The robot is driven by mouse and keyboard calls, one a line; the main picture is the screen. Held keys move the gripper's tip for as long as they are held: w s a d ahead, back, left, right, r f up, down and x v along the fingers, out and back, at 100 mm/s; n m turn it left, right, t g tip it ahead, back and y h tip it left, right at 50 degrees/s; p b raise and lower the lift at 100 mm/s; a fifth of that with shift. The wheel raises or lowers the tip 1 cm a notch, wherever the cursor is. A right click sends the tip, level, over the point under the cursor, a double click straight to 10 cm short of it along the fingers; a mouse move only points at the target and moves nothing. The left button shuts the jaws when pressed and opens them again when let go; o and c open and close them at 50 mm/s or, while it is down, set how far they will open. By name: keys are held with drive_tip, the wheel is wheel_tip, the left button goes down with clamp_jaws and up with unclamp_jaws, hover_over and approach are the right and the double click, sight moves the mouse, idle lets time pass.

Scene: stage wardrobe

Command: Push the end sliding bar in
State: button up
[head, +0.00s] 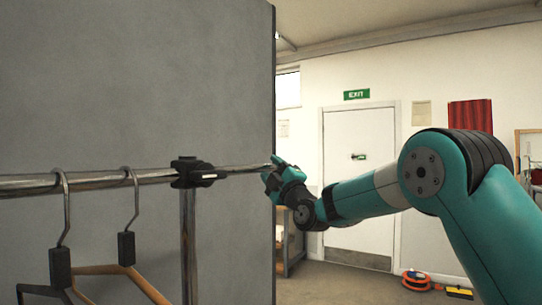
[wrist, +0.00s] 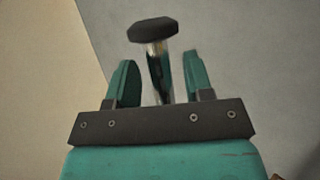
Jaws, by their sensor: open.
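The end sliding bar (head: 238,169) is a thin chrome rod. It sticks out to the right from the black clamp (head: 195,173) on the clothes rail (head: 95,179). My gripper (head: 272,170) is at the bar's right end in the head view and hides its tip there. The fingers are open, with a gap on each side of the bar. I cannot tell how deep the bar sits between them.
Two hangers (head: 127,248) hang on the rail at the left. A chrome upright (head: 189,240) stands below the clamp. A large grey panel (head: 150,80) is behind the rail. A white door (head: 358,180), an orange cable reel (head: 416,281) and open floor lie to the right.

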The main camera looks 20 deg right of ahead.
drive_tip(key=shift+w+a+r, duration=0.15)
drive_tip(key=shift+w+r, duration=0.15)
drive_tip(key=shift+w, duration=0.2)
